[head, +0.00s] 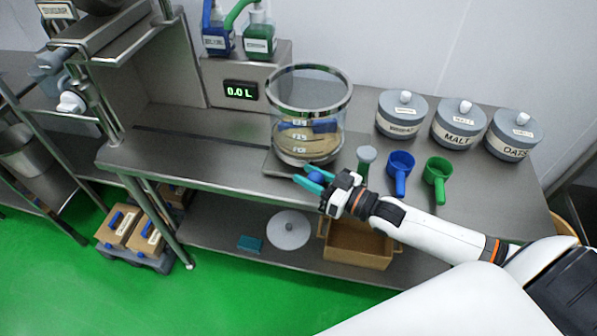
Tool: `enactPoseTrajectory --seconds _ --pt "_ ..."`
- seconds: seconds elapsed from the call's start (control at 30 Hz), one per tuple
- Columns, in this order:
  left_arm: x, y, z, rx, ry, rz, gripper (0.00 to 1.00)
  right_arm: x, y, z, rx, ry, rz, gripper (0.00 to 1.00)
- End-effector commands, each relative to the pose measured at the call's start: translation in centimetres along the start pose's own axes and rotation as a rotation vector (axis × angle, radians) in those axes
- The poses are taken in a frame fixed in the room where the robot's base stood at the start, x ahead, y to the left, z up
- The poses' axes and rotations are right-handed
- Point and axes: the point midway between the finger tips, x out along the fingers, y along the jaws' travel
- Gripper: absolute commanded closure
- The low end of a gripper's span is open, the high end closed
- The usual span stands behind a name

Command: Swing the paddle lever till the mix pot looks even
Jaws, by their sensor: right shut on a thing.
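The mix pot (307,88) is a clear vessel with a metal rim and volume marks, standing on the steel bench. A blue paddle (322,126) shows inside it above a beige mix (308,148). Darker streaks seem to show in the mix, but the view is too small to tell how even it is. My right gripper (312,178) has teal fingers and is at the pot's front right base, shut on the blue knob (316,178) of the paddle lever. The rest of the lever is mostly hidden by the gripper. My left gripper is not in view.
A grey-topped piece (366,154), a blue scoop (400,172) and a green scoop (437,178) stand close to my right arm. Lidded tubs, including malt (458,123) and oats (513,134), line the back. A display (240,91) reads 0.0 L. The bench left of the pot is clear.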

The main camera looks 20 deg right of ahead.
Motion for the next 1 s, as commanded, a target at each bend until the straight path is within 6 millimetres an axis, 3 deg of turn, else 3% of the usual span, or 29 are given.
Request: enactPoseTrajectory --seconds 0.3,0.9,0.93,1.0 --pt "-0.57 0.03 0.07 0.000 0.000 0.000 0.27 -1.32 -0.46 -0.37 0.006 0.010 0.005 1.00" --pt "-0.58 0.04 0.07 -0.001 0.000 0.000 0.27 -1.46 -0.57 -0.41 0.006 0.010 0.005 1.00" --pt "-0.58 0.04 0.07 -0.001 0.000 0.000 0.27 -1.46 -0.58 -0.41 0.006 0.010 0.005 0.63" --pt "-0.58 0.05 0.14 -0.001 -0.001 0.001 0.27 -1.45 -0.62 -0.36 0.005 0.009 0.004 0.51"
